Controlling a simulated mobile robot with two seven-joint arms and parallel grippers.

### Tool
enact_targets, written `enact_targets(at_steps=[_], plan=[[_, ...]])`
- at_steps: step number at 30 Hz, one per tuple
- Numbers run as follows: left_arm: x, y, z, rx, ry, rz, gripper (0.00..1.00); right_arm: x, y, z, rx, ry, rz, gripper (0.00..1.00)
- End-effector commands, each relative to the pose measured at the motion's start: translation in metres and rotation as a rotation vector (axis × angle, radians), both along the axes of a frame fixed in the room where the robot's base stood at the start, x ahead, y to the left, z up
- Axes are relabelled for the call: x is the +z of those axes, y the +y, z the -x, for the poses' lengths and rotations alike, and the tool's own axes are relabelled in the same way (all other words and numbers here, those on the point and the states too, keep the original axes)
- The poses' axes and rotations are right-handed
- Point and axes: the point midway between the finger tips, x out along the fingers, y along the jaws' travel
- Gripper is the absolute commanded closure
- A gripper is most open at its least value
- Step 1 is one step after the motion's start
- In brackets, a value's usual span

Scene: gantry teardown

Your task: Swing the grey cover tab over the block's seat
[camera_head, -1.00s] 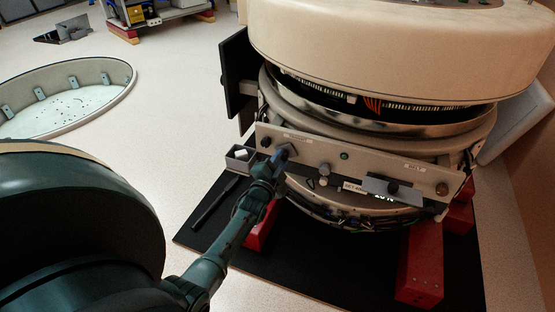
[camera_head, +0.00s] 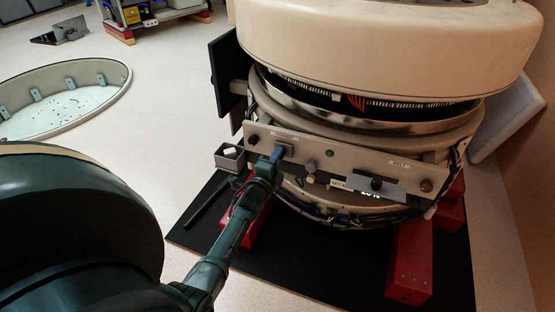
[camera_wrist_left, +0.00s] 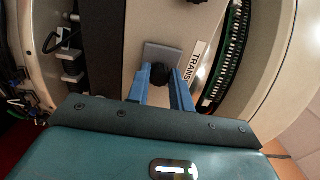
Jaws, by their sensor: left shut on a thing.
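The grey cover tab (camera_wrist_left: 164,54) is a small flat plate on the pale panel (camera_wrist_left: 140,20), beside a label reading "TRANS" in the left wrist view. A black knob (camera_wrist_left: 160,75) stands at the tab's lower edge. My left gripper (camera_wrist_left: 162,74) has its two blue fingers on either side of this knob and is shut on it. In the head view the left gripper (camera_head: 278,152) reaches the left part of the front panel (camera_head: 325,157) and hides most of the tab. I cannot make out the block's seat. My right gripper is not in view.
A second grey plate with a black knob (camera_head: 376,184) sits at the panel's right. A small open grey box (camera_head: 229,158) is left of the panel. Red blocks (camera_head: 409,262) stand under the machine on a black mat (camera_head: 330,272). Cables hang below the panel.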

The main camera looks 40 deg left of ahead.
Motion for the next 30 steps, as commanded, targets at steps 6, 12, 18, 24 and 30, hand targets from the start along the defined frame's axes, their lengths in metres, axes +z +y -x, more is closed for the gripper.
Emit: enact_targets(at_steps=[6,12,18,24,30], plan=[[-0.001,-0.0009,0.0004,-0.002,0.004,-0.009,1.0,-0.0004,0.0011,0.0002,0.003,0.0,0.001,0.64],[-0.0011,-0.0011,0.0004,-0.002,0.005,-0.01,0.77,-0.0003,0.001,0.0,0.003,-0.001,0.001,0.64],[-0.0007,-0.0009,0.0002,-0.002,0.004,-0.008,0.61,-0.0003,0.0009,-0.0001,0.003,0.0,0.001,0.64],[-0.0003,-0.0004,0.0,-0.001,0.003,-0.008,0.56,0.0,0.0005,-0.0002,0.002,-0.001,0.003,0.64],[-0.0002,0.0003,0.0003,-0.001,0.003,-0.008,0.56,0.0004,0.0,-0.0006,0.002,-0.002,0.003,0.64]])
